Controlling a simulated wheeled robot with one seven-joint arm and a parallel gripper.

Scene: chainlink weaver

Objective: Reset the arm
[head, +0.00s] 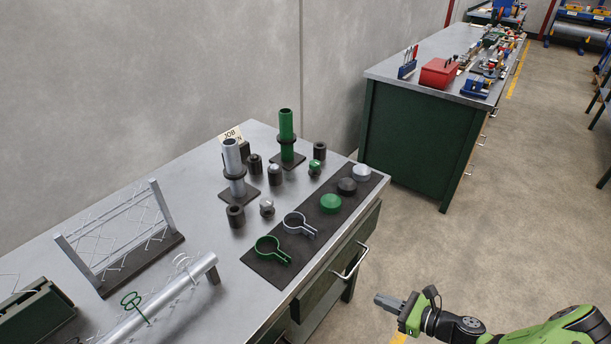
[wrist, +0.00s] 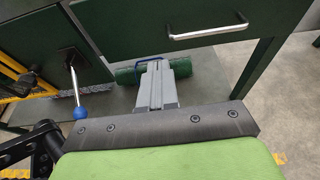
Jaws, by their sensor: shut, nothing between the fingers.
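My gripper (head: 390,302) is at the lower right of the head view, out over the floor in front of the workbench (head: 190,185). Its grey fingers are together with nothing between them. My green arm reaches in from the right edge. In the wrist view my gripper (wrist: 155,66) points at the underside of the bench, where a green roll (wrist: 187,72) lies on a lower shelf behind the fingers. The fingers look apart from the bench and its drawer handle (wrist: 205,32).
On the bench are a dark mat (head: 318,228) with clamps and caps, a green post (head: 286,130), a grey post (head: 234,165) and a wire mesh frame (head: 115,240). A drawer handle (head: 352,262) sticks out near my gripper.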

